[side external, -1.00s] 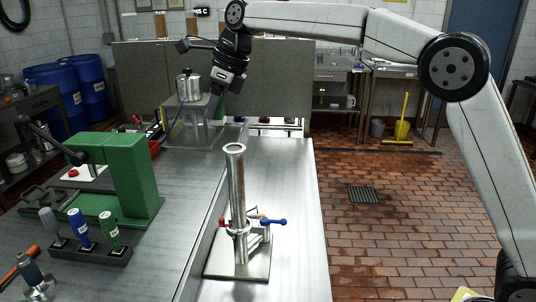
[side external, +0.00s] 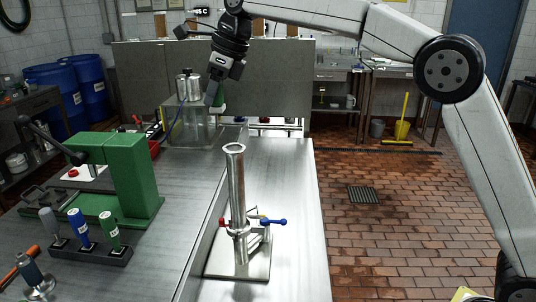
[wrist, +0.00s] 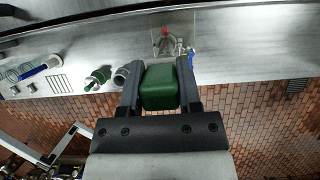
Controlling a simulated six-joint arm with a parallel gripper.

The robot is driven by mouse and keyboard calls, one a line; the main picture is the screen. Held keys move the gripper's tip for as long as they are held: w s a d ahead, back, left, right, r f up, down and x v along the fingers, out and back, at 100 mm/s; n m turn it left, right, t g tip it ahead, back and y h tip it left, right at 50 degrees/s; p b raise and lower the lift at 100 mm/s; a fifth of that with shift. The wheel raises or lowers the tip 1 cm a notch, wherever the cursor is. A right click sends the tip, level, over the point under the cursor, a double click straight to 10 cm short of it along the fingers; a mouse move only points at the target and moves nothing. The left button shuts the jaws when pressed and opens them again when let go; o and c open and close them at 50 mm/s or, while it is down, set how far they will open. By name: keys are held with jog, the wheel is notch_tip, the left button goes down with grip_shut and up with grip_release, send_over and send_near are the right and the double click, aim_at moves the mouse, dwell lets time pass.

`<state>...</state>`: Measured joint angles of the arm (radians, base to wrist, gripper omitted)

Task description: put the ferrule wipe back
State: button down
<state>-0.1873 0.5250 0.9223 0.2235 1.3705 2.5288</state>
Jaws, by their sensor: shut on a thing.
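A dark green block with rounded edges (wrist: 160,88), apparently the ferrule wipe, sits between the two fingers of my gripper (wrist: 160,85) in the wrist view. The fingers are shut on its sides. In the side external view my gripper (side external: 214,95) points down, high above the far end of the bench. A little green (side external: 220,92) shows beside its fingers there. The wipe's underside is hidden in both views.
A steel pipe stand (side external: 237,200) with red and blue levers rises from the bench. A green press (side external: 128,175) and a rack of handled tools (side external: 90,252) stand at left.

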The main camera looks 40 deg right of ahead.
jog(key=shift+r, duration=0.15)
jog(key=shift+r, duration=2.3)
jog(key=shift+s+d+r+m, duration=0.15)
jog(key=shift+d, duration=0.3)
jog(key=shift+s+d+r+m, duration=0.1)
jog(key=shift+d+r+m, duration=0.05)
jog(key=shift+d, duration=0.3)
jog(key=s+d+m+t+h, duration=0.1)
jog(key=s+d+m+h, duration=0.2)
jog(key=s+d+m, duration=1.15)
jog(key=s+d+f+n, duration=0.1)
jog(key=d+f+n, duration=0.1)
jog(key=f, duration=1)
jog(key=s+d+f+n, duration=0.1)
jog(key=d+f+n, duration=0.1)
jog(key=f, duration=1)
jog(key=s+d+f+n, duration=0.1)
jog(key=d+f+n, duration=0.1)
jog(key=f, duration=0.9)
jog(key=shift+s+f, duration=0.3)
jog(key=shift+f, duration=0.1)
jog(key=shift+d, duration=0.1)
